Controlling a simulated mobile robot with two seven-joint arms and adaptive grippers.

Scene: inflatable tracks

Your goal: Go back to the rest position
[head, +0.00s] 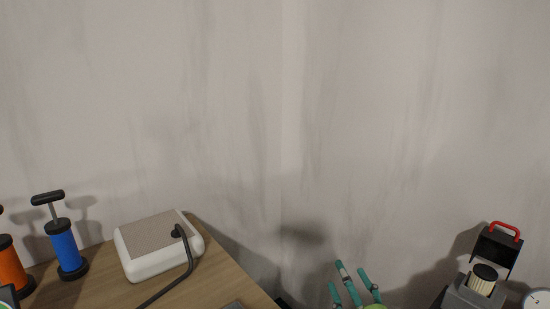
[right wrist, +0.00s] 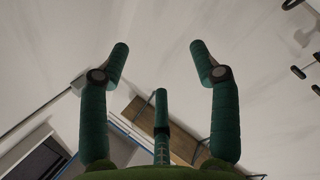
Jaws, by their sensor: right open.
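My right gripper (head: 350,280) shows at the bottom of the head view, right of the table, with its teal fingers pointing up. In the right wrist view its three green fingers (right wrist: 160,68) stand apart with nothing between them, so it is open and empty. My left gripper is not in the head view.
A wooden table (head: 225,288) at lower left bears a white box with a grey top (head: 150,238), a black hose (head: 188,262), a blue pump (head: 64,248) and an orange pump (head: 12,268). A grey device with a red handle (head: 505,230) and a dial (head: 538,299) are at lower right.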

